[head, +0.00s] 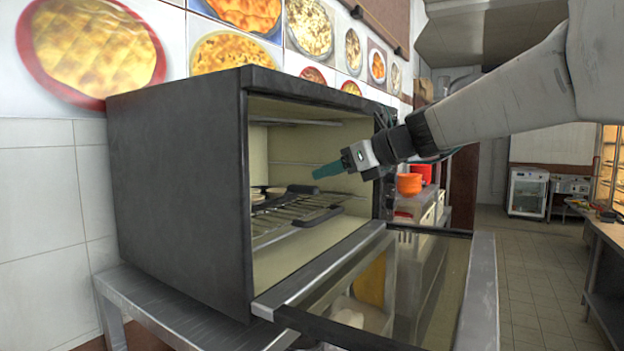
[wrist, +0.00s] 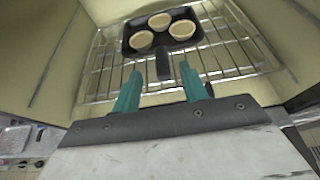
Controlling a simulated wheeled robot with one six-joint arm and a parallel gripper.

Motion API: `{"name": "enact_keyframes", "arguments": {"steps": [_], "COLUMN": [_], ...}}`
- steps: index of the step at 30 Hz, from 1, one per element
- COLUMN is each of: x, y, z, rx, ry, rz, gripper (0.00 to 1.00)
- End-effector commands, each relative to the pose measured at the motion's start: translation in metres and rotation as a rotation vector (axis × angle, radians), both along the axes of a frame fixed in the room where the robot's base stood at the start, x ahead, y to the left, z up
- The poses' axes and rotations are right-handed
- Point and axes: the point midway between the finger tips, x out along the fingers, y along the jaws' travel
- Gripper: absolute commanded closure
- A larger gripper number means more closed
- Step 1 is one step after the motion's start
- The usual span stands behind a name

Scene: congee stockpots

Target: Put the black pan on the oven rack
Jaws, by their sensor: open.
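The black pan (wrist: 133,40) lies on the wire oven rack (wrist: 238,52), inside the oven. It holds three round, pale-filled pieces (wrist: 159,21). Its handle (wrist: 163,66) points toward my gripper. In the head view the rack (head: 285,222) is partly visible, and the oven's side wall hides part of the pan. My gripper (wrist: 158,72) is open and empty, its teal fingers spread to either side of the handle's end in the wrist picture. I cannot tell whether they touch it. In the head view my gripper (head: 328,170) is at the oven's opening, above the rack.
The dark oven (head: 180,190) stands on a metal table (head: 165,310) against a tiled wall. Its glass door (head: 430,275) is folded down in front. Orange bowls (head: 409,184) stand on shelving behind the oven. Open floor (head: 535,270) lies at the right.

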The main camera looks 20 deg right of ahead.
Motion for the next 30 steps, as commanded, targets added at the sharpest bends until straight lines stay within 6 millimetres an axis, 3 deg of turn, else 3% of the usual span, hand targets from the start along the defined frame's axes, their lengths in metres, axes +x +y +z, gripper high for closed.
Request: {"name": "enact_keyframes", "arguments": {"steps": [7, 30], "x": [-0.017, -0.018], "y": [-0.013, -0.013], "z": [0.009, 0.009], "rx": [0.0, 0.001], "ry": [0.0, 0.001], "rz": [-0.001, 0.001], "gripper": [0.57, 0.57]}}
